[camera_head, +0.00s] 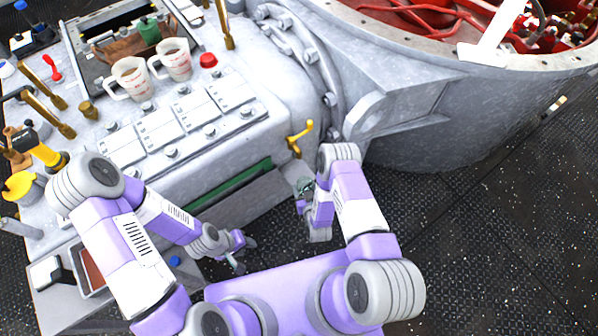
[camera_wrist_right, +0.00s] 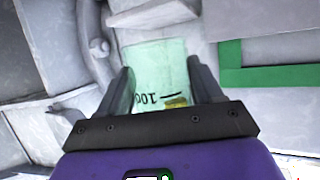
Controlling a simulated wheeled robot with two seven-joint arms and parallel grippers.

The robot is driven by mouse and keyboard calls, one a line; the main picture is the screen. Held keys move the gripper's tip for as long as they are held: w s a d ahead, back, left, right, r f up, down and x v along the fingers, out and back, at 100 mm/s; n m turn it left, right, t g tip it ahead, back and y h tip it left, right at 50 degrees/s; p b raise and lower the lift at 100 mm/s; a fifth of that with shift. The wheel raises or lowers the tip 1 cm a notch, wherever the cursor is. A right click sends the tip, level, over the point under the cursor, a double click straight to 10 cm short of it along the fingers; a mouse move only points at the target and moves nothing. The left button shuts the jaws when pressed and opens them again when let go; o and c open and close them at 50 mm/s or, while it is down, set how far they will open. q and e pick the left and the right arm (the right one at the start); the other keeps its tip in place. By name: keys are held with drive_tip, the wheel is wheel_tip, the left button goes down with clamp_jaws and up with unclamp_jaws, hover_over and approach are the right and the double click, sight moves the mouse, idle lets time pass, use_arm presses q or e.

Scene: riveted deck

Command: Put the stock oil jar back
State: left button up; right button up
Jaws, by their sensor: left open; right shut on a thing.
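My right gripper (camera_wrist_right: 160,78) is shut on a pale green, see-through jar (camera_wrist_right: 153,60). The jar sits between both dark fingers and shows the marking "100", upside down in the right wrist view, with a small yellowish patch near its lower edge there. In the head view the jar (camera_head: 304,184) is a small greenish shape, partly hidden by my right arm, in front of the grey machine (camera_head: 262,133). My left gripper (camera_head: 240,257) is open and empty, low beside the machine's front.
Two white measuring cups (camera_head: 129,80) with red markings stand on the machine's top near a red knob (camera_head: 208,60). A yellow handle (camera_head: 300,138) sticks out near my right arm. A green-edged opening (camera_head: 232,185) runs along the front.

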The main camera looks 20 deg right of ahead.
drive_tip(key=w+b, duration=0.1)
drive_tip(key=w, duration=0.3)
drive_tip(key=w+b, duration=0.1)
drive_tip(key=w, duration=0.4)
drive_tip(key=shift+w+d, duration=0.2)
drive_tip(key=shift+w, duration=0.1)
drive_tip(key=f, duration=0.1)
drive_tip(key=f+b, duration=0.2)
drive_tip(key=shift+w+f, duration=0.25)
drive_tip(key=shift+f, duration=0.1)
drive_tip(key=shift+r, duration=0.1)
drive_tip(key=o, duration=1.2)
